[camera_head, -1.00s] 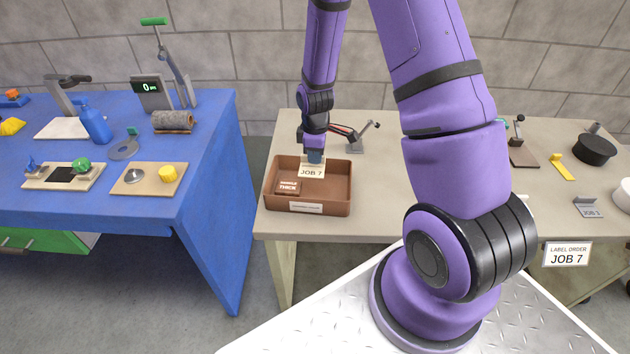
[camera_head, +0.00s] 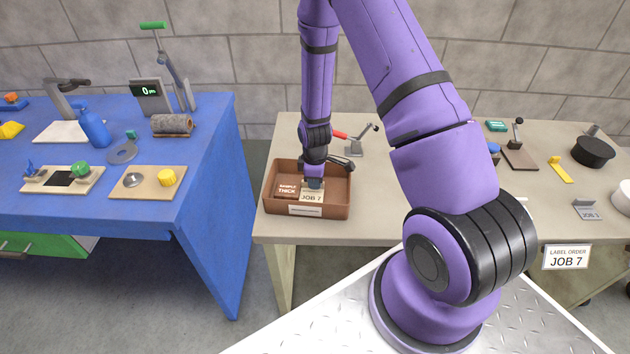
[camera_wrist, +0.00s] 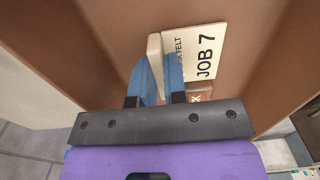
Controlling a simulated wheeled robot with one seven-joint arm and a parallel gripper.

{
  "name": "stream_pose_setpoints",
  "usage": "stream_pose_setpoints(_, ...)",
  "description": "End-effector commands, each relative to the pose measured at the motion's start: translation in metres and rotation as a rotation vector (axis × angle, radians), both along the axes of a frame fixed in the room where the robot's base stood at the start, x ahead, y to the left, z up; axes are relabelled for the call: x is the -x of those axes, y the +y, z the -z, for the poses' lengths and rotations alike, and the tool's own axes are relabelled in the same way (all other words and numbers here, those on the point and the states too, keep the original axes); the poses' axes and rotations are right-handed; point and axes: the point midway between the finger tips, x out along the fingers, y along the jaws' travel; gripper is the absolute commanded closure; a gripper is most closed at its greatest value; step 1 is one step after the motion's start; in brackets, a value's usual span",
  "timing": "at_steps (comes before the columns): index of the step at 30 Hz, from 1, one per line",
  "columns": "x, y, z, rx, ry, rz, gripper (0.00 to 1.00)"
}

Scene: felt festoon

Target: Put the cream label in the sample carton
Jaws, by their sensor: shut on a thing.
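The cream label (camera_head: 312,195), printed "JOB 7", is low inside the brown sample carton (camera_head: 347,205). My gripper (camera_head: 314,183) is down in the carton, its fingers at the label's top edge. In the wrist view the blue fingers (camera_wrist: 160,82) are shut on a raised cream part of the label (camera_wrist: 205,50). A brown sample marked "THICK" (camera_head: 286,190) lies in the carton to the left of the label. Whether the label touches the carton floor is hard to tell.
The carton walls stand close around my gripper. A red-handled clamp (camera_head: 354,142) stands behind the carton on the beige table (camera_head: 375,225). The blue table (camera_head: 205,205) with several tools is to the left. A "JOB 7" order sign (camera_head: 566,257) hangs at the right.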

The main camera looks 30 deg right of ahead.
Motion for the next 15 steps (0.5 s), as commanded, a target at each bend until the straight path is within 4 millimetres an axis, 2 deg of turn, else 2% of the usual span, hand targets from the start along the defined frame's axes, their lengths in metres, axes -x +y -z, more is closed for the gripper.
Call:
stream_pose_setpoints(5, 0.0003, 0.0, 0.0023, 0.0, 0.001, 0.0, 1.0)
stream_pose_setpoints(6, 0.0002, 0.0, 0.0028, -0.001, 0.001, 0.0, 0.85)
stream_pose_setpoints(9, 0.0002, 0.0, 0.0024, -0.001, 0.001, 0.0, 0.62)
stream_pose_setpoints(15, 0.0002, 0.0, 0.0024, -0.001, 0.001, 0.0, 0.62)
